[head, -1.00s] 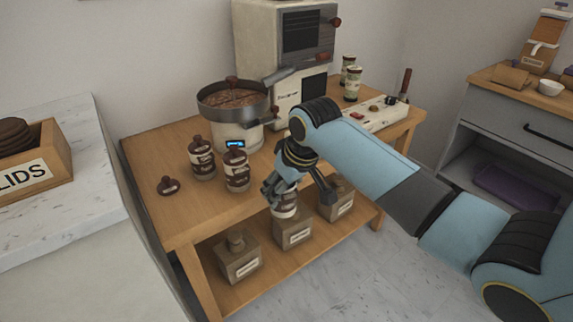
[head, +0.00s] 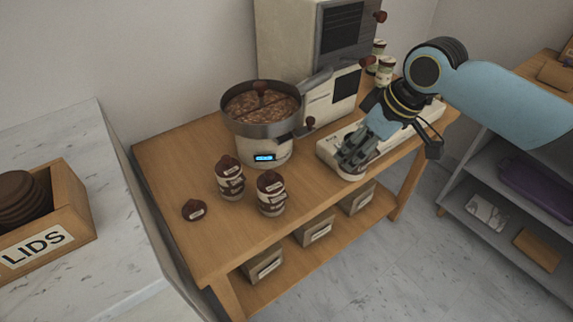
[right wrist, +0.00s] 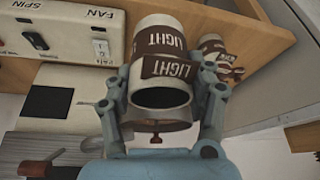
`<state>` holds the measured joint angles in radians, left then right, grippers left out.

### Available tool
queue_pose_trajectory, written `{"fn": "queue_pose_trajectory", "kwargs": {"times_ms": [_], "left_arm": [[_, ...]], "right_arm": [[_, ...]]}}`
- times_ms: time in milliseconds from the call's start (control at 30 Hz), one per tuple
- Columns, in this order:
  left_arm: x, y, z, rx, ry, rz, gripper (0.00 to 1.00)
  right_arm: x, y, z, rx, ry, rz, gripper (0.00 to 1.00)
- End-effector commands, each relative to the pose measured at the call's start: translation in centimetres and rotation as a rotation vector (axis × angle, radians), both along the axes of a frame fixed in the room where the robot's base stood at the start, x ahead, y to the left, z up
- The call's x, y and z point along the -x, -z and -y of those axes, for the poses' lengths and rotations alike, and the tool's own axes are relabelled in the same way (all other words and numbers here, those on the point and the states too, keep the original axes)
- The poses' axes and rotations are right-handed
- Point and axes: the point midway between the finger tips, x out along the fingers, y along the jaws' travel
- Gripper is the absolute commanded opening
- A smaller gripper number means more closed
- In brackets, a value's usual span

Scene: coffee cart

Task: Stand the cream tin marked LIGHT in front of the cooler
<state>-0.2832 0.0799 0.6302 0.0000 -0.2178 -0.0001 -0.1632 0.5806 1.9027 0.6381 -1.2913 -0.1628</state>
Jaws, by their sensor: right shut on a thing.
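My right gripper (head: 352,165) is shut on a cream tin (head: 350,174), its pale base showing below the fingers, over the right part of the wooden table. In the right wrist view the tin (right wrist: 160,82) sits between the fingers (right wrist: 160,110), its brown bands reading LIGHT and a dark round end facing the camera. Whether it touches the table is unclear. The likely cooler (head: 262,140), a pan of beans on a white base with a blue display, stands left of the gripper. My left gripper is not in view.
Two banded tins with brown lids (head: 229,178) (head: 271,193) and a loose brown lid (head: 193,210) stand left on the table (head: 165,160). A long white switch unit (head: 328,150) lies beside the gripper. A cream machine (head: 325,100) stands behind.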

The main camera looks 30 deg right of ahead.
Motion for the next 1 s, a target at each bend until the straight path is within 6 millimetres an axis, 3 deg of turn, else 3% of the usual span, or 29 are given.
{"fn": "queue_pose_trajectory", "kwargs": {"times_ms": [167,400,500,633,833,1000], "left_arm": [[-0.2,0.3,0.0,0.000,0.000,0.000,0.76],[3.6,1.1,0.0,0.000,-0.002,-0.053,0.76],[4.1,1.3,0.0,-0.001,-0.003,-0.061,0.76],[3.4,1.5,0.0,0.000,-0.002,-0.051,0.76],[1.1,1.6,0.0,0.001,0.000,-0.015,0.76],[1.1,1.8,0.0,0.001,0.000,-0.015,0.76]], "right_arm": [[-1.6,1.1,-1.0,-0.006,0.003,0.004,0.10],[-6.8,4.6,-4.0,-0.008,0.001,0.002,0.10],[-8.4,5.8,-5.0,-0.004,0.000,0.002,0.10],[-9.8,6.8,-5.6,-0.001,0.001,0.002,0.10],[-10.0,8.7,-5.8,0.000,0.000,-0.002,0.10],[-10.0,10.8,-5.8,0.000,-0.001,0.000,0.10]]}}
